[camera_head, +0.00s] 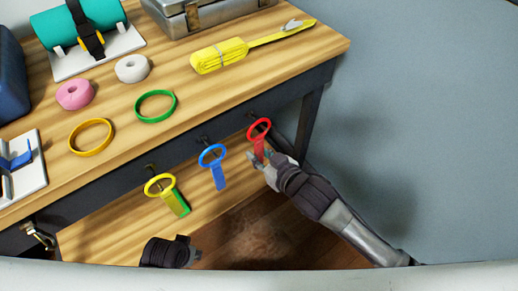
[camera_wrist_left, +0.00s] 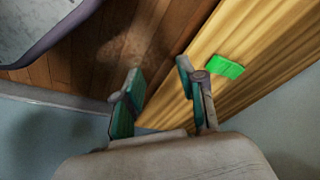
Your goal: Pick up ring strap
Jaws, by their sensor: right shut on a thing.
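Ring straps hang from hooks on the dark front edge of the table: a red one (camera_head: 260,133), a blue one (camera_head: 212,160) and a yellow one with a green-edged tail (camera_head: 165,189). My right gripper (camera_head: 263,158) is shut on the lower tail of the red strap, whose ring is still around its hook. The fingertips are small and partly hidden there. My left gripper (camera_wrist_left: 160,95) is open and empty in the left wrist view. A green patch (camera_wrist_left: 225,66) shows beyond its right finger. In the head view only a dark part of my left arm shows at the bottom.
The wooden tabletop (camera_head: 215,110) holds a yellow ring, a green ring (camera_head: 155,106), pink and white rolls, a folded yellow strap (camera_head: 220,55), a metal case (camera_head: 195,12) and a strapped teal roll. A lower wooden shelf (camera_head: 110,235) lies below. A bare wall stands at right.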

